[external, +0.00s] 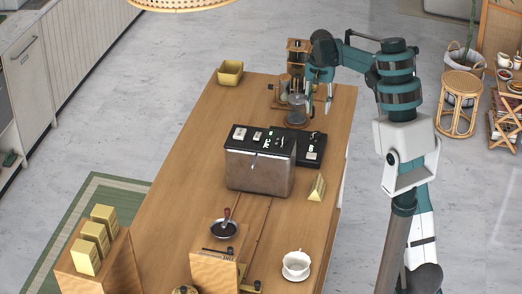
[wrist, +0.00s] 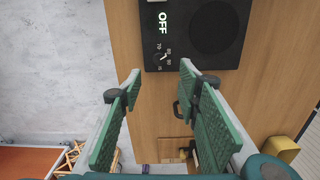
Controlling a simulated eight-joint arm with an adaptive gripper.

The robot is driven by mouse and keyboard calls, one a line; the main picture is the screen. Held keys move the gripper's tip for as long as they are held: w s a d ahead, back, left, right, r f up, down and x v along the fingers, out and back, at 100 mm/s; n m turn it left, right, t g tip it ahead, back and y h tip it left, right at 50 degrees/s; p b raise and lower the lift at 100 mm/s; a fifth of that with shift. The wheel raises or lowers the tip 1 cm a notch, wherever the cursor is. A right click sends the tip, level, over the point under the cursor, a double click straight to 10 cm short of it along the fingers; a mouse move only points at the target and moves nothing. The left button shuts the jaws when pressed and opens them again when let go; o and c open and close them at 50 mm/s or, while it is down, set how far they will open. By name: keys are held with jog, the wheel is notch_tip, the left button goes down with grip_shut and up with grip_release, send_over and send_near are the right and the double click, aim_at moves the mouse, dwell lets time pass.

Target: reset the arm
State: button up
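Past the fingertips, the wrist view shows a black device (wrist: 178,40) with a lit "OFF" and a temperature dial. My arm is bent at the elbow and reaches in from the right.
A steel machine with a black top (external: 260,172) stands mid-cart. A yellow bin (external: 230,72) is at the far left corner. A yellow wedge (external: 317,188), a dark pan (external: 223,229) and a white cup (external: 296,262) are nearer. A wicker stool (external: 459,105) stands on the floor.

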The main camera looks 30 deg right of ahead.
jog(key=s+a+r+n+t+b, duration=0.1)
jog(key=s+a+r+n+t, duration=0.1)
jog(key=s+a+r, duration=0.85)
jog(key=s+a+r+n+t, duration=0.1)
jog(key=s+a+r+n, duration=0.1)
jog(key=s+a+r, duration=0.85)
jog(key=s+a+f+n+t, duration=0.1)
jog(key=s+a+f+n, duration=0.1)
jog(key=s, duration=0.9)
jog(key=s+a+f+n+t+b, duration=0.1)
jog(key=s+a+f, duration=0.3)
jog(key=s, duration=0.7)
jog(key=s+a+f+n+t, duration=0.2)
jog(key=s+f, duration=0.4)
jog(key=s, duration=0.5)
jog(key=shift+a+f+n+b, duration=0.3)
jog(key=shift+a+f, duration=0.05)
jog(key=shift+a, duration=0.35)
